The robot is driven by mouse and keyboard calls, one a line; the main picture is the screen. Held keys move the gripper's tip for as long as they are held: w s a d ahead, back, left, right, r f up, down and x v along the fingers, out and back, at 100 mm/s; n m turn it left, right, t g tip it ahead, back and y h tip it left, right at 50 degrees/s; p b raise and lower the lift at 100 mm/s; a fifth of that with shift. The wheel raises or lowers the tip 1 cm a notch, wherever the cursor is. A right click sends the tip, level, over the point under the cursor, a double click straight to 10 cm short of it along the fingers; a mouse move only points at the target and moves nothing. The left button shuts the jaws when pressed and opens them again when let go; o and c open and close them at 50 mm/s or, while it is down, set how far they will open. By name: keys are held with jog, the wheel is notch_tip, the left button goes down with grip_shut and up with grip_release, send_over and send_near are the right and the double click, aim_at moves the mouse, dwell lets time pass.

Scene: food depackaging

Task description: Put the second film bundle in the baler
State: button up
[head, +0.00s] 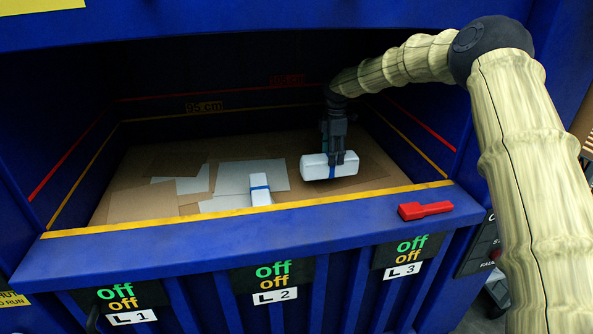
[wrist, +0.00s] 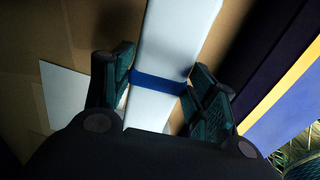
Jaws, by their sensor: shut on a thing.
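My gripper (head: 337,158) is inside the blue baler (head: 250,247), at the right part of its chamber. It is shut on a white film bundle (head: 315,168) with a blue band. In the wrist view the fingers (wrist: 158,85) sit on both sides of this bundle (wrist: 172,40), at the blue band. The held bundle is low over the cardboard; I cannot tell whether it touches. Another white bundle (head: 260,190) with a blue band lies on the cardboard left of my gripper, close to the front lip.
Flat brown cardboard (head: 150,202) and white sheets (head: 232,178) cover the chamber floor. A yellow-edged front lip (head: 250,220) bounds the opening. A red handle-like object (head: 425,210) lies on the lip at the right. Side walls carry red and yellow lines.

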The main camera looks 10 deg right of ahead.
aim_at(333, 175)
jog(key=f, duration=0.3)
jog(key=f+p, duration=0.1)
jog(key=shift+s+d+f, duration=0.1)
jog(key=shift+d+f, duration=0.05)
jog(key=shift+d, duration=0.25)
jog(key=shift+f+p, duration=0.45)
jog(key=shift+f, duration=1.9)
jog(key=shift+a, duration=0.1)
jog(key=o, duration=1)
jog(key=shift+f, duration=0.1)
jog(key=shift+o, duration=0.2)
jog(key=shift+r+b, duration=0.9)
jog(key=shift+r, duration=3)
